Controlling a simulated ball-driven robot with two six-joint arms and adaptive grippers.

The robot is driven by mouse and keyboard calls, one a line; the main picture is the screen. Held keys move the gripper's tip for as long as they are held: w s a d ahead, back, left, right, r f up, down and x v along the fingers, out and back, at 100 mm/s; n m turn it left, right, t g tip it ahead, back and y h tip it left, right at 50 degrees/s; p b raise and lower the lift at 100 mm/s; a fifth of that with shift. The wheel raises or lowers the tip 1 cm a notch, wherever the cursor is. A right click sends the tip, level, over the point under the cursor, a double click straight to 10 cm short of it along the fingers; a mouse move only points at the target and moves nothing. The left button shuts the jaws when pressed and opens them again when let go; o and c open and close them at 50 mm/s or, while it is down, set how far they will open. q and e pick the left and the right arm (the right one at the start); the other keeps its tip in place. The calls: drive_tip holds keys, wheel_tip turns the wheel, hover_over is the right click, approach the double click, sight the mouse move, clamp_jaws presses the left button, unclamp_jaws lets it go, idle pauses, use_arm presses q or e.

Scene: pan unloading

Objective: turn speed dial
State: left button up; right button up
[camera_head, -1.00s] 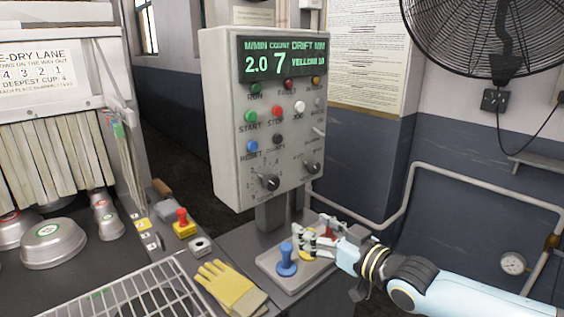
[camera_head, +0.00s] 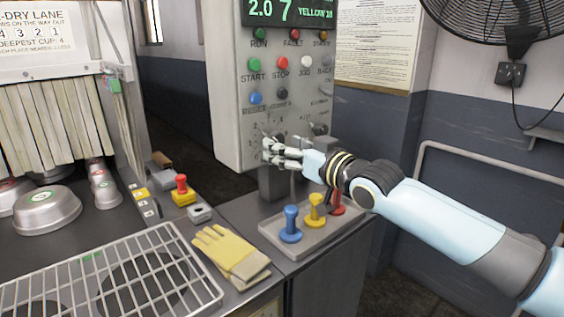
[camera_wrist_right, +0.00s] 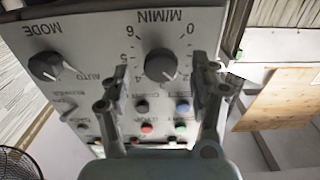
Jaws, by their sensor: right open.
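My right gripper (camera_wrist_right: 160,78) is open, with one finger on each side of the dial in that view. I cannot tell whether the fingers touch it. In the head view my right gripper (camera_head: 267,150) is at the lower left front of the grey control box (camera_head: 229,100) and largely hides the dial. My left gripper is not in view.
The mode dial (camera_wrist_right: 46,66) sits beside the speed dial. Coloured buttons such as the red stop button (camera_head: 282,62) are above. Below my right arm, a tray (camera_head: 268,231) holds blue, yellow and red knobbed pieces. Yellow gloves (camera_head: 228,250) and a wire rack (camera_head: 150,238) are left.

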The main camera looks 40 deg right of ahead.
drive_tip(key=shift+w+a+b, duration=0.1)
drive_tip(key=shift+w+b, duration=0.2)
drive_tip(key=shift+w, duration=0.5)
drive_tip(key=shift+c, duration=0.2)
